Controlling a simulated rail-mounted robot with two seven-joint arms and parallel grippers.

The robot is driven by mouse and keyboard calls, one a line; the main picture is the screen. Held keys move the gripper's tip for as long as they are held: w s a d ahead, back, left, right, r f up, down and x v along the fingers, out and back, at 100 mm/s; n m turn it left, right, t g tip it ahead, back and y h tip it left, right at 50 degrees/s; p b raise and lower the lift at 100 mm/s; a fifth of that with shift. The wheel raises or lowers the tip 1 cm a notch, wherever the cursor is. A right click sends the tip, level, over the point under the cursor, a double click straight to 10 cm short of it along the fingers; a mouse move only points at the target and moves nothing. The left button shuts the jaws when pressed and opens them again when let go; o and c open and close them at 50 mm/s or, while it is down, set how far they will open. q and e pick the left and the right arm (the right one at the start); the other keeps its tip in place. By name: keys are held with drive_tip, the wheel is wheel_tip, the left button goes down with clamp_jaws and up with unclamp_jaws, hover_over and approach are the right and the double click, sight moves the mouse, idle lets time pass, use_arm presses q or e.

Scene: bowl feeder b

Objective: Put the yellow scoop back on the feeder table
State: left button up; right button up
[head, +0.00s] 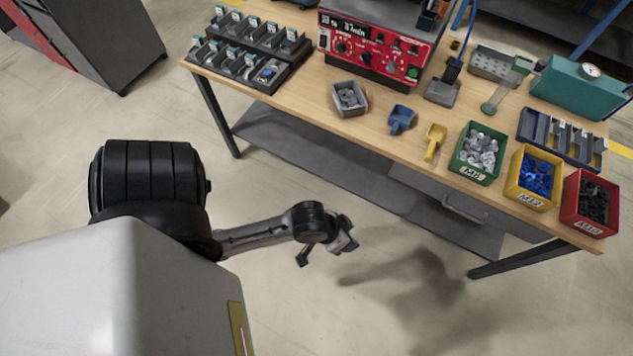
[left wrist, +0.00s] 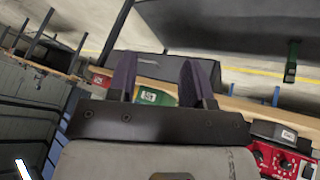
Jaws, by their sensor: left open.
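The yellow scoop (head: 434,141) lies on the wooden top of the feeder table (head: 300,97), near its front edge. It sits between a blue scoop (head: 401,119) and the green bin (head: 461,160). My left gripper (head: 327,252) is open and empty over the floor in front of the table, well apart from the scoop. Its two dark fingers (left wrist: 163,82) stand spread in the left wrist view, with nothing between them. I cannot make out the scoop in that view. My right gripper is not in view.
A grey tray of parts (head: 350,98) stands left of the blue scoop. Yellow (head: 524,197) and red (head: 570,216) bins stand right of the green one. The red control box (head: 372,52) is behind. A grey shelf (head: 320,158) runs below the tabletop. The floor before the table is clear.

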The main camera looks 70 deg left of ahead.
use_arm(q)
drive_tip(key=s+r+m+g+y, duration=0.1)
drive_tip(key=s+r+m+g, duration=0.1)
drive_tip(key=s, duration=0.6)
drive_tip(key=shift+m+g+y, duration=0.3)
drive_tip(key=shift+m+g, duration=0.2)
drive_tip(key=shift+m, duration=0.6)
drive_tip(key=shift+w, duration=0.1)
